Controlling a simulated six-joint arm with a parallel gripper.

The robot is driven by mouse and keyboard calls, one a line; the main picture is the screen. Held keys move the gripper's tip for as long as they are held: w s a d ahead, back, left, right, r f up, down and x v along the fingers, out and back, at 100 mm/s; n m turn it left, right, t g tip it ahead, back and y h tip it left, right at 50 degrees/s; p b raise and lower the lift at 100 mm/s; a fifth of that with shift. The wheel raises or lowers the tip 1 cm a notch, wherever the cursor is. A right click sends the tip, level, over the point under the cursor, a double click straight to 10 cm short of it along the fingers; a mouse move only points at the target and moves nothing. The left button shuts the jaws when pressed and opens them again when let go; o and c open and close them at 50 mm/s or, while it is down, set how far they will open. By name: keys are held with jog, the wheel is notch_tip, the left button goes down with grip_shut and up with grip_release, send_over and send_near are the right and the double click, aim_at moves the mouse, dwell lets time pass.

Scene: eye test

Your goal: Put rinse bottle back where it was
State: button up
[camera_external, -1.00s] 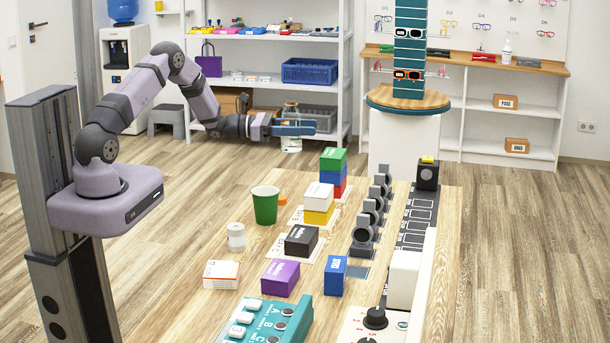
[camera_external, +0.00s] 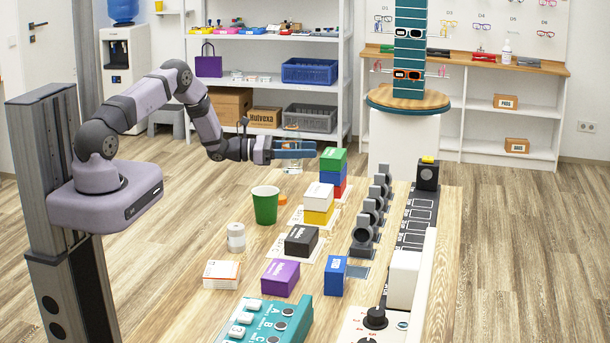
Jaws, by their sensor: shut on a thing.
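My gripper (camera_external: 296,149) is shut on a clear, see-through bottle, the rinse bottle (camera_external: 292,169). The bottle looks upright. Its top shows faintly above the blue fingers and its base below them; the fingers hide its middle. The gripper holds it in the air near the far left end of the wooden table (camera_external: 190,311), behind the green cup and left of the stacked boxes. I cannot tell whether it is over the table or beyond its far edge.
A green cup (camera_external: 265,205), an orange cap (camera_external: 282,200) and a green, blue and red box stack (camera_external: 334,160) are closest. White-and-yellow boxes (camera_external: 318,203) and a row of black holders (camera_external: 364,233) stand nearer. A white shelf rack (camera_external: 345,80) and round display stand (camera_external: 405,101) are behind.

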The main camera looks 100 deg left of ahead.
aim_at(301, 163)
jog(key=shift+f+p, duration=0.3)
jog(key=shift+f, duration=1.75)
jog(key=shift+f+b, duration=0.25)
jog(key=shift+b, duration=0.05)
jog(key=o, duration=1.1)
jog(key=shift+o, duration=0.2)
jog(key=shift+r, duration=0.1)
jog(key=shift+r, duration=0.1)
jog(key=shift+s+p, duration=0.15)
jog(key=shift+p, duration=0.15)
jog(key=b+v, duration=0.2)
jog(key=v, duration=0.9)
jog(key=shift+s+d, duration=0.15)
jog(key=shift+s, duration=0.25)
jog(key=shift+w, duration=0.1)
